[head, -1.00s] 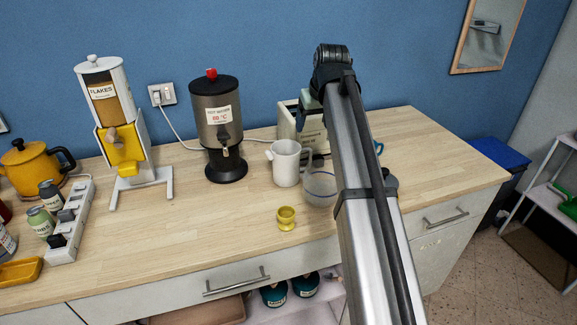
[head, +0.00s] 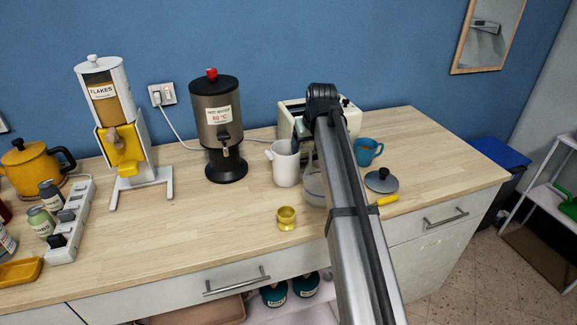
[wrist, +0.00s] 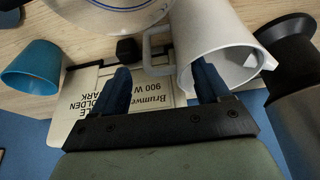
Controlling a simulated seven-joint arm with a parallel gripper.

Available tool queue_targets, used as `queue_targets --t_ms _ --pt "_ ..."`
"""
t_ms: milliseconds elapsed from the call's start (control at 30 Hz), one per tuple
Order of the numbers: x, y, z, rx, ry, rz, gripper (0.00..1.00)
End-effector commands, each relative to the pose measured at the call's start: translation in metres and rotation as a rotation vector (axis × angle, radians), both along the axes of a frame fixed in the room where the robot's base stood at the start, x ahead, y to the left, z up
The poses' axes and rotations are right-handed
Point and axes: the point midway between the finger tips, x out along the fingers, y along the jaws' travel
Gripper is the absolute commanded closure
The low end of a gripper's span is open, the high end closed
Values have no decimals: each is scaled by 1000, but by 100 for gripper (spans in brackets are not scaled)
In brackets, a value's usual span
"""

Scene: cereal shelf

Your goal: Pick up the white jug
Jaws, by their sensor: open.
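The white jug (head: 285,166) stands upright on the wooden counter, just right of the hot water dispenser. In the wrist view the jug (wrist: 225,45) is at upper right, with its open mouth facing the camera and its handle (wrist: 150,50) to the left. My gripper (wrist: 160,75) is open with dark blue fingers. The handle appears in the gap between the fingertips, and the right finger overlaps the jug's mouth; I cannot tell whether it is inside or touching. In the head view my arm hides most of the gripper, and a dark finger shows beside the jug's rim.
A glass bowl (head: 311,187) stands close right of the jug, partly behind my arm. The dispenser (head: 216,125) is close on the left, the toaster (head: 290,122) behind. A blue mug (head: 368,151), grey lid (head: 381,181) and yellow cup (head: 286,218) stand nearby. Counter left of the cup is clear.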

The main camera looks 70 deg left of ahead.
Motion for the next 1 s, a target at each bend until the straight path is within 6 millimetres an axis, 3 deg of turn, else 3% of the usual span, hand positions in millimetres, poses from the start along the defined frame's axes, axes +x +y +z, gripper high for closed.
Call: queue_targets --t_ms 200,433,1000 --pt "0 10 -23 0 0 0 25" --pt "0 10 -24 0 0 0 25" --pt "1 10 -24 -1 0 0 78"
